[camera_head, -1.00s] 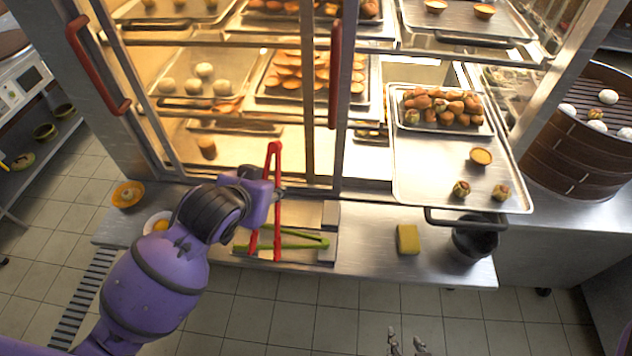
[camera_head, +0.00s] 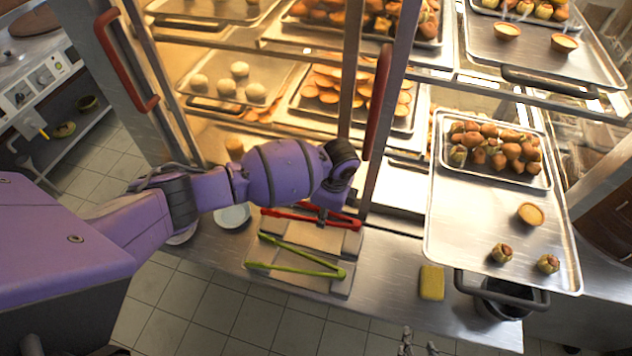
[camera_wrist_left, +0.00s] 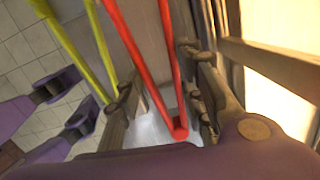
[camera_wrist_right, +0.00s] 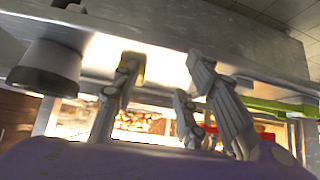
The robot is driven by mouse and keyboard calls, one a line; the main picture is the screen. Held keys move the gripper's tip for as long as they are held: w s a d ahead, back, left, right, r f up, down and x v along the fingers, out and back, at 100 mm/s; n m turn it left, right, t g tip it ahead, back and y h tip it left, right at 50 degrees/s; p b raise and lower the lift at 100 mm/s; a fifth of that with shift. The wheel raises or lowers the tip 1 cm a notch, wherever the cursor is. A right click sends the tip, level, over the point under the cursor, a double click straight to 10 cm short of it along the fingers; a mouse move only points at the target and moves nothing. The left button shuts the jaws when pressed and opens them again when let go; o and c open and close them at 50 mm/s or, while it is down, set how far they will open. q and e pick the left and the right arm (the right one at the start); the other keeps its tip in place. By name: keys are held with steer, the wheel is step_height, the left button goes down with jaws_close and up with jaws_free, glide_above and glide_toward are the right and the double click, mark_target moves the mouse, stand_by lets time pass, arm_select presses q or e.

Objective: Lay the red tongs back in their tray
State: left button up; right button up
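The red tongs (camera_head: 335,219) lie nearly flat across the back part of the grey metal tray (camera_head: 322,239) on the counter. The green tongs (camera_head: 300,262) lie in front of them. My left gripper (camera_head: 328,208) is low over the red tongs, its fingers partly hidden by the wrist. In the left wrist view, its fingers (camera_wrist_left: 165,100) stand apart on either side of the red tongs (camera_wrist_left: 150,70), with gaps; the green tongs (camera_wrist_left: 92,40) pass beside one finger. My right gripper (camera_head: 418,345) is open and empty, in front of the counter.
The glass-fronted cabinet with red handles (camera_head: 378,100) rises close behind my left gripper. A large tray (camera_head: 470,220) with pastries juts out at the right. A yellow sponge (camera_head: 432,283) and a dark pot (camera_head: 500,300) sit near the counter's front edge.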

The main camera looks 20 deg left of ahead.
arm_select(q)
step_height(320, 180, down, 4)
steer(key=shift+f+b, duration=0.25)
steer(key=shift+b, duration=0.75)
step_height(320, 180, down, 2)
steer(key=shift+w+f+b, duration=0.1)
steer(key=shift+w+b, duration=0.05)
steer(key=shift+b, duration=0.35)
steer(key=shift+w+f, duration=0.1)
steer(key=shift+f, duration=0.4)
arm_select(e)
steer(key=shift+s+d+f, duration=0.1)
steer(key=shift+d+f, duration=0.25)
steer(key=shift+f, duration=0.35)
steer(key=shift+s+d+f, duration=0.1)
steer(key=shift+d+f, duration=0.25)
steer(key=shift+f, duration=0.35)
arm_select(q)
steer(key=o, duration=0.6)
steer(key=shift+o, duration=0.2)
arm_select(e)
steer(key=shift+s, duration=0.1)
